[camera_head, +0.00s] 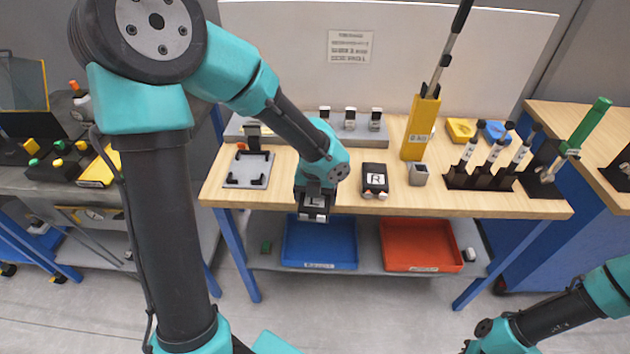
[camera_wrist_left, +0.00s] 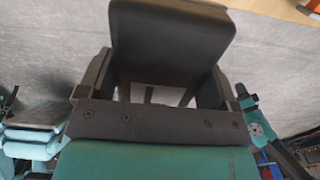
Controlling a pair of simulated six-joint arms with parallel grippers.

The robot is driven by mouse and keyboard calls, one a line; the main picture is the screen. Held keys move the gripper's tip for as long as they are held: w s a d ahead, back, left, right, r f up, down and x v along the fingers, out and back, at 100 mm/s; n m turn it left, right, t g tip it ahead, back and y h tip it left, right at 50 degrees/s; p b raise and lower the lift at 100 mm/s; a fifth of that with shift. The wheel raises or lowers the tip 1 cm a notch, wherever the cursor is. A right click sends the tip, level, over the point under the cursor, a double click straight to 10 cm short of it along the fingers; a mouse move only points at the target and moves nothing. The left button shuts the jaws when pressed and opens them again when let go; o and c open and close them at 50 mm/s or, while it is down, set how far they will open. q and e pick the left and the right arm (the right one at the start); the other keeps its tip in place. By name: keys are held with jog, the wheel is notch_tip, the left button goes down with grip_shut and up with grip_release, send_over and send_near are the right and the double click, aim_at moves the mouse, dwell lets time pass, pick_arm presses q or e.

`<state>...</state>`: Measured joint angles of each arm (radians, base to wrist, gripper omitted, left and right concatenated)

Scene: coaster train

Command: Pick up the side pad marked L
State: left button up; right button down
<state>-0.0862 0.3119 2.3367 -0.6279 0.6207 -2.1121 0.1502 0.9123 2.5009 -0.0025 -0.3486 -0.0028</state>
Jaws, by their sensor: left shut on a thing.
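The side pad marked L (camera_head: 315,201) is a dark block with a pale letter plate, at the front edge of the wooden table in the head view. My left gripper (camera_head: 316,190) is above it and shut on it. In the left wrist view the pad (camera_wrist_left: 172,50) is a large dark block between the two fingers, and its letter is not visible there. The matching pad marked R (camera_head: 375,180) stands on the table just to the right. My right arm shows at the lower right of the head view, but I cannot make out its fingers.
A grey plate with black corner brackets (camera_head: 248,170) lies left of the gripper. A yellow holder (camera_head: 420,128), a small grey cup (camera_head: 418,174) and a black marker rack (camera_head: 480,180) stand to the right. Blue (camera_head: 320,262) and red (camera_head: 420,266) trays sit on the lower shelf.

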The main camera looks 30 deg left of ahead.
pick_arm(q)
jog(key=shift+s+d+r, duration=0.1)
jog(key=shift+s+d, duration=0.2)
jog(key=shift+s, duration=0.2)
jog(key=shift+s+d+r, duration=0.1)
jog(key=shift+s+d, duration=0.15)
jog(key=shift+s, duration=0.2)
jog(key=shift+w, duration=0.1)
